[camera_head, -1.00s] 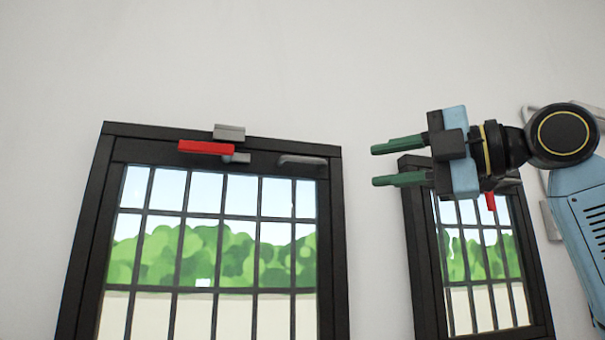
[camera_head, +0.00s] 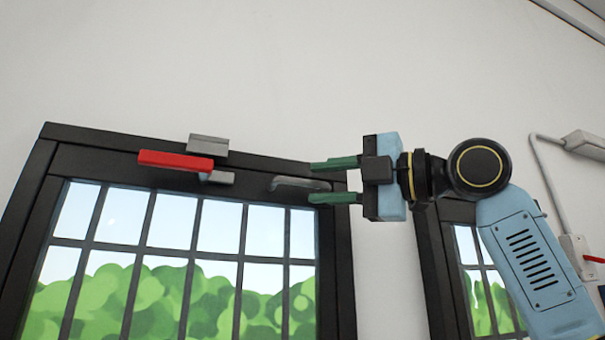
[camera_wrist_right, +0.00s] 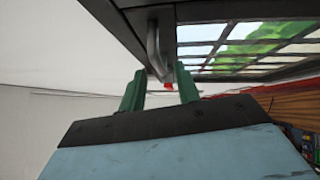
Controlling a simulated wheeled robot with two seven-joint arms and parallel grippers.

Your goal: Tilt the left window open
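The left window (camera_head: 185,245) has a black frame with bars and fills the lower left of the head view. It looks shut. A red handle (camera_head: 175,160) and a grey latch piece (camera_head: 208,144) sit on its top rail. A grey bar handle (camera_head: 300,184) is at the rail's right end. My right gripper (camera_head: 335,180) has its green fingers apart, pointing left close to the grey bar handle. In the right wrist view the bar handle (camera_wrist_right: 156,50) stands beyond and between the open fingers (camera_wrist_right: 160,95). Contact cannot be told. My left gripper is out of view.
A second barred window (camera_head: 440,260) is at the right, partly behind my right arm. A grey conduit and wall boxes (camera_head: 575,245) are on the far right wall. The white wall above the windows is clear.

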